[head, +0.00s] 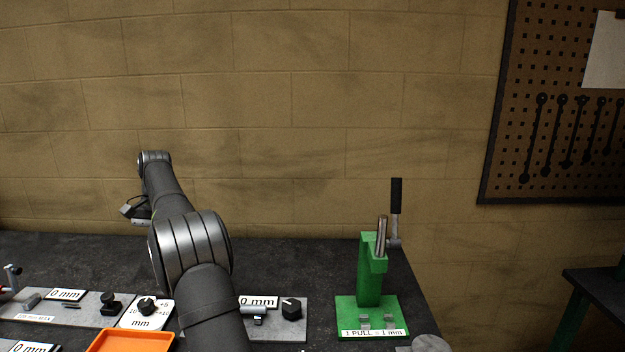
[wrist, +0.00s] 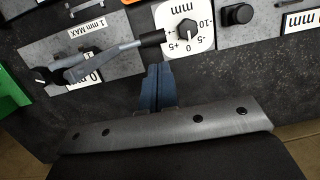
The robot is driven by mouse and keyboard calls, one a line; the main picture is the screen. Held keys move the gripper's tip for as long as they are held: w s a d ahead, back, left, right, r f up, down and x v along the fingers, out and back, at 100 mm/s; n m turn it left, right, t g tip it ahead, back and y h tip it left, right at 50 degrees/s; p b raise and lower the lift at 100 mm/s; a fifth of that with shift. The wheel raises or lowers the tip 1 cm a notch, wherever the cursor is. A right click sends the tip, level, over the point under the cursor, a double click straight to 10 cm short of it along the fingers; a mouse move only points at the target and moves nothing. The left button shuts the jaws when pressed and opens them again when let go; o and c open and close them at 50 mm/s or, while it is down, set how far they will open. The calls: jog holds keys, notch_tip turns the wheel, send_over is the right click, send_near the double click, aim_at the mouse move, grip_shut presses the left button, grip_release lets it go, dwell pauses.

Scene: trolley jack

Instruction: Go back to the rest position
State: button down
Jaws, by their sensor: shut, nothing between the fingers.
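In the head view, my arm reaches up over the bench and bends away toward the wall, to the left of the green trolley jack (head: 370,280). The gripper end is mostly hidden there behind my arm links. In the wrist view, my gripper (wrist: 152,85) has its two blue-grey fingers together, with nothing held between them. The fingertips show just below the white dial plate (wrist: 188,28) in the picture. The jack stands upright on its green base at the right, and its lever with a black grip (head: 396,195) points up. My gripper is apart from the jack.
Grey plates (head: 85,307) with knobs and "0 mm" labels lie along the bench front, with an orange tray (head: 130,341) before them. The dark bench (head: 300,255) is bare toward the wall. A pegboard (head: 560,100) with tools hangs at the right.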

jog(key=f, duration=0.2)
jog(key=s+d+f+g+y, duration=0.1)
jog(key=d+f+n+y, duration=0.1)
jog(key=f, duration=0.1)
jog(key=shift+s+f+g, duration=0.3)
jog(key=shift+s+g, duration=0.05)
jog(key=shift+g, duration=0.05)
jog(key=d+y, duration=0.1)
jog(key=y, duration=0.1)
jog(key=s+d+n+g+y, duration=0.1)
jog(key=d+y, duration=0.1)
jog(key=y, duration=0.1)
jog(key=d+f+g+y, duration=0.1)
jog(key=d+y, duration=0.1)
jog(key=shift+s+d+f+n+y, duration=0.1)
jog(key=shift+s+d+n+y, duration=0.15)
jog(key=shift+n+y, duration=0.15)
jog(key=y, duration=0.1)
jog(key=d, duration=0.1)
jog(key=y, duration=0.1)
jog(key=shift+w+d+r+t+y, duration=0.3)
jog(key=shift+w+d+t, duration=0.1)
jog(key=w+d+r+m+t+y, duration=0.1)
jog(key=d+r+t+y, duration=0.1)
jog(key=d, duration=0.4)
jog(key=shift+w+d, duration=0.35)
jog(key=shift+d, duration=0.05)
